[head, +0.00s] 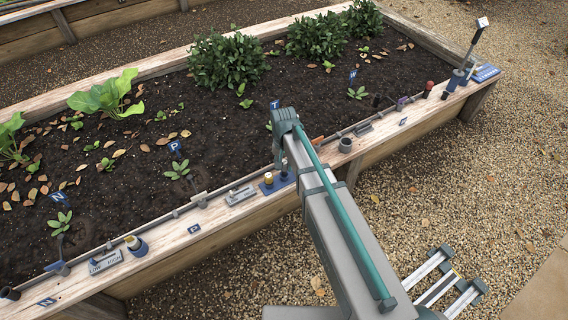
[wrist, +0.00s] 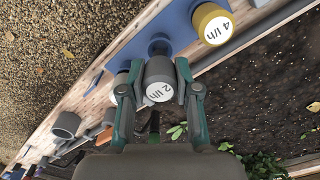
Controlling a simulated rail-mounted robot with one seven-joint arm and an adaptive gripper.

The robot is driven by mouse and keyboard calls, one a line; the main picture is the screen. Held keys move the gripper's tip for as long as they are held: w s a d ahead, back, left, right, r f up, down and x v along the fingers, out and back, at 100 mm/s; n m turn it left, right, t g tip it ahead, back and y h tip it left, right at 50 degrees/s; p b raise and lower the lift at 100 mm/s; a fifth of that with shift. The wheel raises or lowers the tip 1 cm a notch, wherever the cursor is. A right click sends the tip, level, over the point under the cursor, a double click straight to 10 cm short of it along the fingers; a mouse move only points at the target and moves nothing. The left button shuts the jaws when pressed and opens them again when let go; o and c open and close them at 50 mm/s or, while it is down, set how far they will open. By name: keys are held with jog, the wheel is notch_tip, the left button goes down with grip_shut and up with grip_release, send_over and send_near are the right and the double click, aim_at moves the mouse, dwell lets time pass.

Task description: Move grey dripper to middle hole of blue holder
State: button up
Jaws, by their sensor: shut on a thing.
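In the wrist view my gripper (wrist: 160,85) is shut on the grey dripper (wrist: 158,75), marked "2 l/h" on its pale end face. The blue holder (wrist: 182,22) lies just beyond it. A yellow dripper (wrist: 213,25) marked "4 l/h" sits at the holder's upper right end. A round dark-blue hole (wrist: 159,47) shows beside the held dripper's far edge. Another pale-topped dripper (wrist: 121,93) is partly hidden behind my left finger. I cannot tell whether the grey dripper touches the holder. In the head view the blue holder (head: 262,188) stands on the ledge, partly hidden by my arm.
In the wrist view a grey ring (wrist: 66,125) and an orange item (wrist: 104,136) lie at lower left. Soil and plants border the ledge.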

jog(key=shift+f+b, duration=0.45)
jog(key=shift+f, duration=1)
jog(key=o, duration=1)
jog(key=shift+o, duration=0.2)
jog(key=o, duration=0.5)
jog(key=shift+c, duration=0.2)
jog(key=shift+r, duration=0.1)
jog(key=shift+r+p, duration=2.85)
jog(key=shift+r, duration=0.6)
